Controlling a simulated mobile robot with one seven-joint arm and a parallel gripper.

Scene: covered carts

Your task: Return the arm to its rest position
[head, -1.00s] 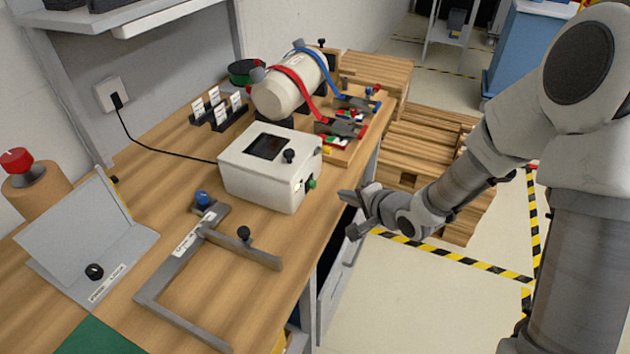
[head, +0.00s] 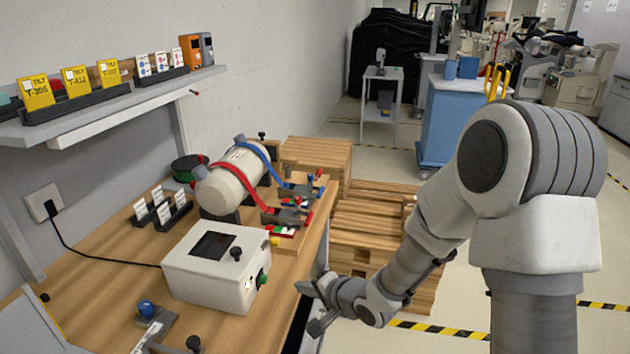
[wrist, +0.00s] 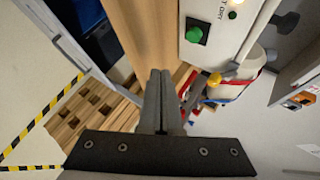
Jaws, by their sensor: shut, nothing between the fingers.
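My gripper (head: 312,308) is at the right edge of the wooden workbench (head: 115,262) in the head view, beside the white box with a dark screen (head: 205,268). My arm reaches to it from the right, bent at the elbow. In the wrist view my gripper (wrist: 158,75) has its two fingers together, with nothing held between them. The white box's side with a green button (wrist: 193,34) shows just beyond the fingers there.
A cream cylinder with red and blue straps (head: 228,184) lies at the bench's back. Stacked wooden pallets (head: 365,222) stand beyond the bench. A shelf (head: 100,112) with yellow cards hangs on the left wall. A blue cart (head: 450,118) stands at the back. Striped floor tape (head: 440,330) borders open floor.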

